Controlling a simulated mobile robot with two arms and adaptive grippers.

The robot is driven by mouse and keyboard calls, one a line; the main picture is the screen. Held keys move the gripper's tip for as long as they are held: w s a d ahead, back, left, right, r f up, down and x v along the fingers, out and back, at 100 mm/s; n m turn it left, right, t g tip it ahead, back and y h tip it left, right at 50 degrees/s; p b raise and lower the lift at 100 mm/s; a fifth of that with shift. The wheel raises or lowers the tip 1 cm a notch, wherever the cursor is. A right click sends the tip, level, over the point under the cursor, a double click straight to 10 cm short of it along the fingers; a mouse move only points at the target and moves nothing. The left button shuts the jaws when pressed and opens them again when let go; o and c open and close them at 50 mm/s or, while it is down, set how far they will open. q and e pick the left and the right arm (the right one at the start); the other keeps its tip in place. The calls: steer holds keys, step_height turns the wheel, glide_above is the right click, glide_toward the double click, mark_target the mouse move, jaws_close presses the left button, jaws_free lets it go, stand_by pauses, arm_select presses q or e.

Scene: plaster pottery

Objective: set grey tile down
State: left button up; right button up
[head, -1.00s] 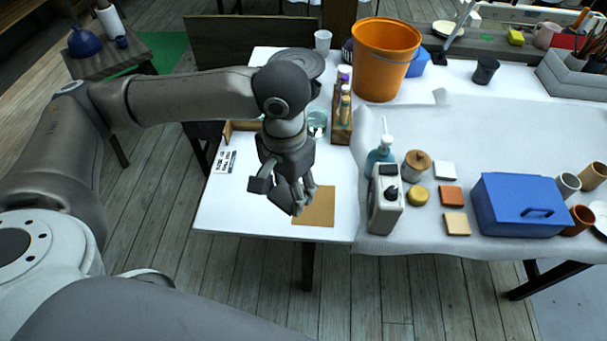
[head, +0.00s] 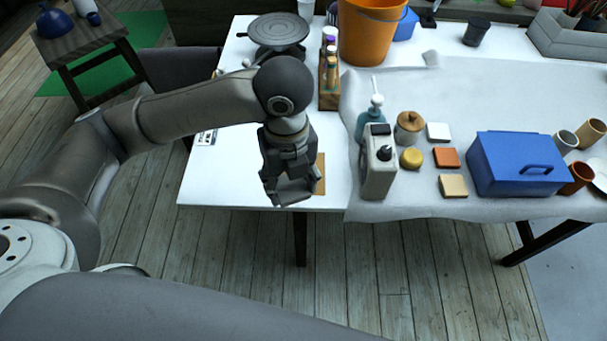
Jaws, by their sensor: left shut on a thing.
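My left gripper (head: 288,194) is above the front part of the white table, just in front of the bottle group. It is shut on a flat grey thing, taken to be the grey tile, which blends with the dark fingers and is hard to make out. A brown square mat (head: 320,174) lies on the table behind the gripper, and only its right strip shows. I cannot tell whether the held thing touches the table. My right gripper is not in view.
A turntable (head: 278,32) stands behind. The table's left front is bare.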

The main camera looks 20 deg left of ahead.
arm_select(q)
steer(key=m, duration=0.2)
steer(key=d+f+m, duration=0.1)
steer(key=m, duration=0.1)
steer(key=shift+f+b, duration=0.1)
steer(key=shift+b, duration=0.2)
steer(key=shift+m, duration=0.3)
steer(key=w+a+f, duration=0.1)
steer(key=w+f, duration=0.2)
steer(key=w, duration=0.1)
steer(key=w+f, duration=0.3)
steer(key=w, duration=0.1)
steer(key=w+a+f, duration=0.1)
steer(key=w+f, duration=0.2)
steer(key=w, duration=0.2)
steer(key=shift+a, duration=0.35)
steer(key=shift+w+f, duration=0.25)
steer(key=shift+f, duration=0.2)
steer(key=shift+a+f, duration=0.1)
steer(key=shift+f, duration=1.45)
steer(key=shift+f, duration=0.1)
steer(key=o, duration=1.1)
steer(key=shift+c, duration=0.2)
